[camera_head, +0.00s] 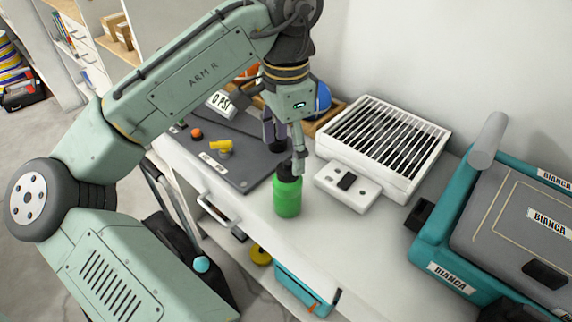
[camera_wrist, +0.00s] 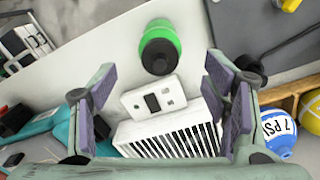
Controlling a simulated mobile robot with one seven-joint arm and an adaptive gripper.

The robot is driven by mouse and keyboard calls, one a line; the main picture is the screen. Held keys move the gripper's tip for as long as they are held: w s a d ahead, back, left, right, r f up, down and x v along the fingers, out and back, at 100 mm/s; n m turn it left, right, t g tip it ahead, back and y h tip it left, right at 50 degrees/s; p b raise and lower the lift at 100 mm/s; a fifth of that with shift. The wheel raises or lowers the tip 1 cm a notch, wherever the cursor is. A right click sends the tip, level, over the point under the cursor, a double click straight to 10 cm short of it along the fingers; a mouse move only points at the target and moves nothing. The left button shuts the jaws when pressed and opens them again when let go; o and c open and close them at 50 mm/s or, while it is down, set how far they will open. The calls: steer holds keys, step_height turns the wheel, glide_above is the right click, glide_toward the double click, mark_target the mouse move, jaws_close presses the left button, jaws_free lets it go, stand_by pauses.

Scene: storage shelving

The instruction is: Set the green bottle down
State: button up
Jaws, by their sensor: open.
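The green bottle (camera_head: 288,198) with a black cap stands upright on the white tabletop (camera_head: 253,212), near its front edge. In the wrist view the bottle (camera_wrist: 160,40) shows from above at the top of the picture, beyond the fingers and clear of them. My gripper (camera_head: 285,152) is open, pointing down just above and behind the bottle's cap. In the head view one finger overlaps the cap's edge. In the wrist view the gripper (camera_wrist: 161,82) has its purple pads wide apart with nothing held between them.
A white slatted box (camera_head: 385,145) and a small white panel (camera_head: 347,187) are right of the bottle. A teal case (camera_head: 440,230) stands farther right. A dark grey board (camera_head: 235,165) with a yellow valve (camera_head: 219,147) lies to the left. A wooden tray holds balls behind.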

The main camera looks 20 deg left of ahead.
steer(key=shift+r, duration=1.45)
